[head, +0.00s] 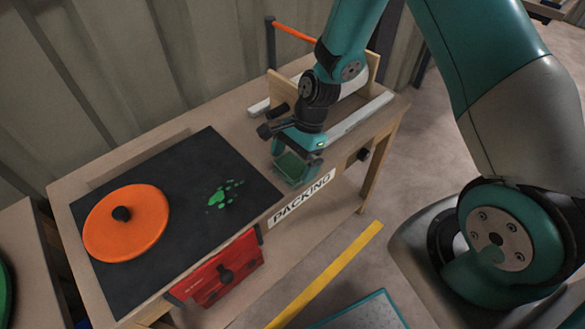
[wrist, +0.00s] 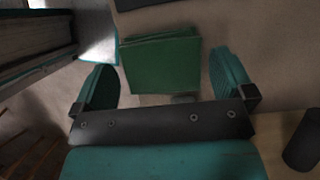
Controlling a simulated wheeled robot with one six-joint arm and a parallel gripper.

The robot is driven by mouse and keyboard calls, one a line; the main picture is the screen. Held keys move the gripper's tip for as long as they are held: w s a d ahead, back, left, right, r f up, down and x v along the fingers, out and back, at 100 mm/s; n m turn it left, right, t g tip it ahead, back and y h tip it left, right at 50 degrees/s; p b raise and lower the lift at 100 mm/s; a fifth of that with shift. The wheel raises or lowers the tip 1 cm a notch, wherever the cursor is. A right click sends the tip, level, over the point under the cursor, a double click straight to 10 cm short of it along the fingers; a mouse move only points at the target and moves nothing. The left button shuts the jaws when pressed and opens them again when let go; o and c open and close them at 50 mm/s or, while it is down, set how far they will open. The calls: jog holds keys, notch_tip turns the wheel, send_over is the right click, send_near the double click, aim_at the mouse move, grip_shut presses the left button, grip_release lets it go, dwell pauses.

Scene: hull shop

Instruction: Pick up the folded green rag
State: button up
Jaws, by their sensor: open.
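The folded green rag (wrist: 162,64) lies on the wooden bench between the two fingers of my gripper (wrist: 165,80) in the wrist view. A gap shows between the rag and each finger. In the head view the rag (head: 291,167) is at the bench's front edge, near the black mat's right corner, partly hidden by my gripper (head: 293,172). My gripper is open and points down over it. I cannot tell the exact height of the fingertips above the bench.
A black mat (head: 180,230) on the bench (head: 240,120) carries an orange disc (head: 127,222) with a black knob and green splotches (head: 222,195). Light grey rails (head: 360,118) lie right of my gripper.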

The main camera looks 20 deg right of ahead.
aim_at(292, 165)
jog(key=shift+x, duration=0.8)
jog(key=c, duration=0.8)
notch_tip(292, 165, up, 20)
jog(key=p, duration=0.2)
